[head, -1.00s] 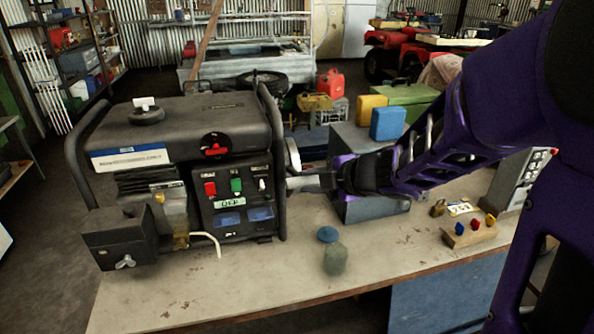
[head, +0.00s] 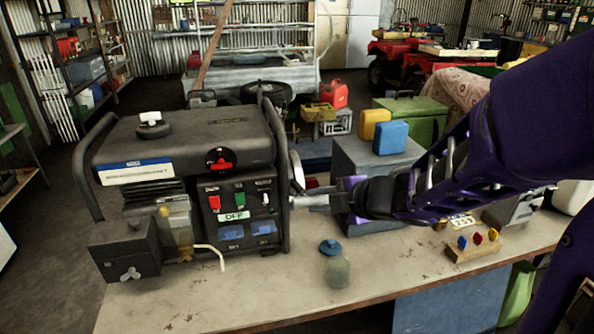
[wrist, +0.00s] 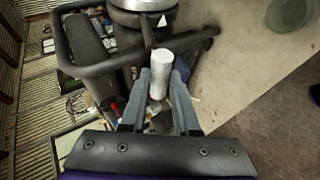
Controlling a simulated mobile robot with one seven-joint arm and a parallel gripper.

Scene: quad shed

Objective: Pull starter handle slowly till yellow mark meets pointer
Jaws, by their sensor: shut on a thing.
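The black generator (head: 185,145) stands on the bench, its panel reading OFF. My gripper (head: 307,202) is at its right side, level with the panel. In the wrist view, my gripper (wrist: 162,92) has its two grey fingers on either side of a pale cylindrical handle (wrist: 159,68), shut on it. The handle lies just off the round starter housing (wrist: 143,12). A small white triangular mark (wrist: 162,20) shows on that housing. I cannot make out a yellow mark or a cord.
A grey box (head: 365,155) with yellow and blue containers stands behind my gripper. A blue cap (head: 330,247), a greenish jar (head: 337,271) and a wooden block with coloured knobs (head: 474,246) are on the bench (head: 250,305). The front of the bench is mostly clear.

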